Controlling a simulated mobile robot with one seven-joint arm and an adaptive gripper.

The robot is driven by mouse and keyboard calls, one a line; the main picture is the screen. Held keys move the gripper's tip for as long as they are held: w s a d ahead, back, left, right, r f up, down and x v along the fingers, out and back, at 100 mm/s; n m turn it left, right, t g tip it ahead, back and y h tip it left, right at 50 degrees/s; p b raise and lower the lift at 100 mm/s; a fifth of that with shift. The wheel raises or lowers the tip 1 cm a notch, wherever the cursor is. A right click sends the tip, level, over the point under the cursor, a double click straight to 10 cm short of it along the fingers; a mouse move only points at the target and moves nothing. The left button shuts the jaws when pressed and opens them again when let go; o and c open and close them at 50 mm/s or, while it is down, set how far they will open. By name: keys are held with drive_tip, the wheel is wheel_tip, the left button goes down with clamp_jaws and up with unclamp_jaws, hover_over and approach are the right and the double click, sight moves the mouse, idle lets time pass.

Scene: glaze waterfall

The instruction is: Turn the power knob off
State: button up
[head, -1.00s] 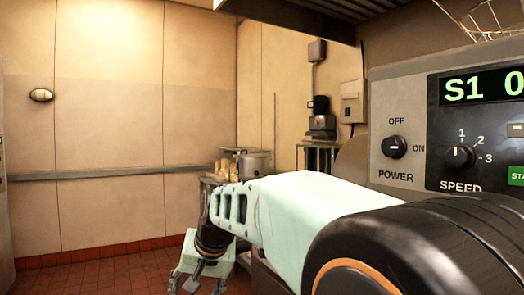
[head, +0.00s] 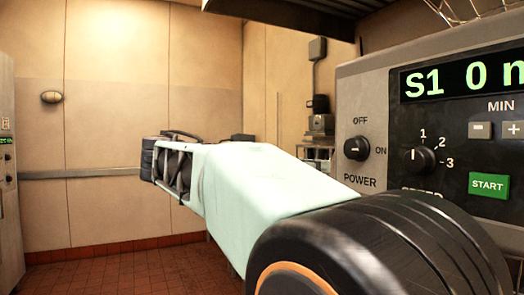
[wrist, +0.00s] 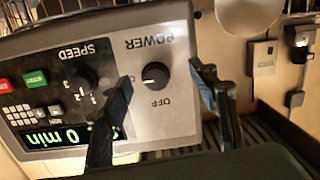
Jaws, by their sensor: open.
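The black power knob (head: 356,148) sits on the grey control panel (head: 345,95), with OFF printed above it and ON to its right. Its pale mark looks horizontal. In the wrist view the panel is upside down and the knob (wrist: 156,75) shows between the two dark fingers. My gripper (wrist: 162,88) is open and empty, with a finger on each side of the knob in the picture. I cannot tell how far the fingertips are from the panel.
A speed knob (head: 420,160), a green START button (head: 489,186) and a lit display (head: 465,80) are to the right of the power knob. A metal hood (head: 290,14) hangs above. The tiled floor (head: 110,270) at left is clear.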

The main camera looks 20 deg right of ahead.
sight(350, 150)
drive_tip(key=shift+m+h, duration=0.7)
drive_tip(key=shift+m, duration=0.1)
drive_tip(key=d+r, duration=0.1)
drive_tip(key=d, duration=0.2)
drive_tip(key=d+r, duration=0.1)
drive_tip(key=d, duration=0.3)
drive_tip(key=d+r+p, duration=0.1)
drive_tip(key=d, duration=0.3)
drive_tip(key=shift+s, duration=0.1)
drive_tip(key=shift+c, duration=0.2)
drive_tip(key=c, duration=1.1)
